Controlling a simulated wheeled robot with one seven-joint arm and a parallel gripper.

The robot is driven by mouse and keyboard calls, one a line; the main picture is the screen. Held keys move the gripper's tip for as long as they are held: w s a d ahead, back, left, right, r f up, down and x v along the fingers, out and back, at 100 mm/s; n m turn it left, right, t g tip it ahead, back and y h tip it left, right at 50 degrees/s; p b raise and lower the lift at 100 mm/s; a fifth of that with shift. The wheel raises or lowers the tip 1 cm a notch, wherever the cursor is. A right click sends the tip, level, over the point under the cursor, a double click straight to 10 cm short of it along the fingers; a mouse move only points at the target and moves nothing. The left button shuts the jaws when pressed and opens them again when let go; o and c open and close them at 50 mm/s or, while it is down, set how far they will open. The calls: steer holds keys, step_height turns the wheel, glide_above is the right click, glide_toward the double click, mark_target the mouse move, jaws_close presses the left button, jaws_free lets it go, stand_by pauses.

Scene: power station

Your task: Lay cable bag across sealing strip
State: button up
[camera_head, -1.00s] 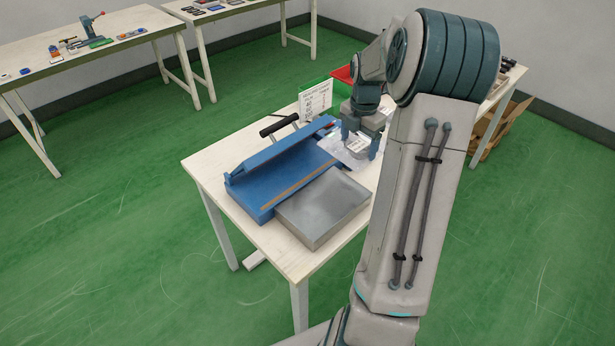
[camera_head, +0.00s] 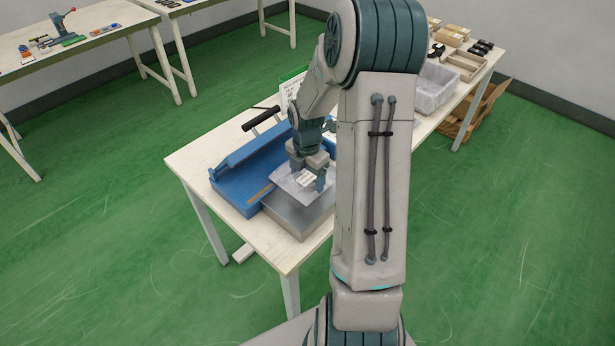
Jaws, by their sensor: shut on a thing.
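The cable bag (camera_head: 287,183) is a clear, flat bag with a white label, seen in the head view. My gripper (camera_head: 307,177) is shut on it from above. The bag hangs over the right part of the blue sealer (camera_head: 226,186) and the back of the grey metal block in front of it. The sealing strip (camera_head: 261,194) is a thin brown line along the sealer's front. Its left part shows; the bag and my gripper hide the rest. I cannot tell whether the bag touches the strip.
The grey metal block (camera_head: 298,217) sits against the sealer's front on a white table (camera_head: 196,160). The sealer's black handle (camera_head: 261,119) rises at the back, near a white sign (camera_head: 291,90). A clear bin (camera_head: 437,88) stands to the right.

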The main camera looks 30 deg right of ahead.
mark_target(307, 178)
steer(key=shift+f, duration=0.55)
steer(key=o, duration=1)
steer(key=shift+f, duration=0.15)
step_height(307, 178, up, 12)
steer(key=s+a+r+m+t, duration=0.1)
steer(key=s+a+r+m, duration=0.3)
steer(key=s+a+m, duration=0.3)
steer(key=s+a+r+m+t, duration=0.2)
steer(key=s+a+r+m, duration=0.3)
steer(key=s+m, duration=0.7)
steer(key=shift+a+m, duration=0.9)
steer(key=shift+m, duration=0.6)
